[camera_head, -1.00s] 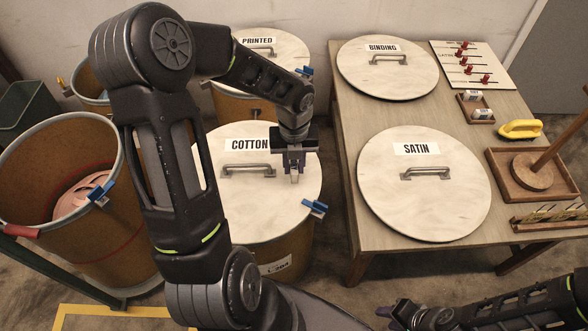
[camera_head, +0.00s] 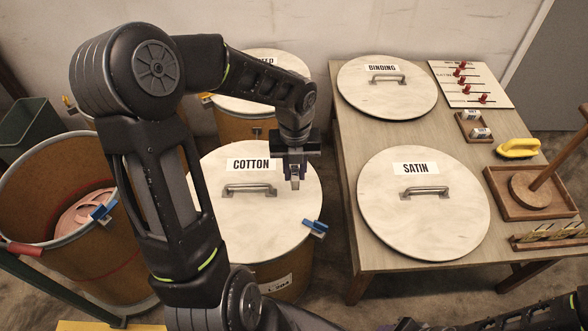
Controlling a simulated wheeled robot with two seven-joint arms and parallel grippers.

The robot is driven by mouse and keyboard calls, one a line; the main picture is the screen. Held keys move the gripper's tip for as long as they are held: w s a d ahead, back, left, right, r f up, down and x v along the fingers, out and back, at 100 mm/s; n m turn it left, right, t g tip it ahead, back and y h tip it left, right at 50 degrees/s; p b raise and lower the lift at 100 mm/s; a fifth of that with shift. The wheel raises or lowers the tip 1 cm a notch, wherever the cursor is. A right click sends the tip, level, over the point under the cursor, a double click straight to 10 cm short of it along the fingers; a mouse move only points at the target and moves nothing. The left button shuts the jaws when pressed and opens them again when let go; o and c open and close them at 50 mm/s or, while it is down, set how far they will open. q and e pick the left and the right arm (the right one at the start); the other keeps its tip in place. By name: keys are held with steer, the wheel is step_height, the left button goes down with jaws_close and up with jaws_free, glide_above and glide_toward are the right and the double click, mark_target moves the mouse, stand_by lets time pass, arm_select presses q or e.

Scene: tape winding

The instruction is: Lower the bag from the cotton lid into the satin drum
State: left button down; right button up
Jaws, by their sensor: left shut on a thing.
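My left gripper (camera_head: 294,181) is shut on a small pale thing, likely the bag, over the right part of the cotton lid (camera_head: 235,210). The bag is mostly hidden by the fingers, and I cannot tell whether it touches the lid. The cotton lid is round and pale with a handle, and sits on its drum. The satin lid (camera_head: 455,200) lies flat on the table. An open brown drum (camera_head: 100,255) at the left holds pinkish material; its label is not visible. My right gripper (camera_head: 405,325) is at the bottom edge, mostly cut off.
The table (camera_head: 345,170) also bears the binding lid (camera_head: 370,97), a peg board (camera_head: 450,85), a yellow-handled tool (camera_head: 517,148) and a wooden tray (camera_head: 497,190). A blue clip (camera_head: 315,227) sits on the cotton drum's rim. The printed drum (camera_head: 237,125) stands behind, partly hidden by my arm.

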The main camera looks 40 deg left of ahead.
arm_select(q)
steer(key=w+d+n+p, duration=0.3)
steer(key=d+n, duration=0.3)
steer(key=n, duration=0.8)
steer(key=w+d+n+p, duration=0.3)
steer(key=d+n+p, duration=0.3)
steer(key=n, duration=0.8)
steer(key=shift+w+d+f, duration=0.2)
steer(key=shift+w+f, duration=0.05)
steer(key=shift+w, duration=0.05)
steer(key=shift+s+a, duration=0.1)
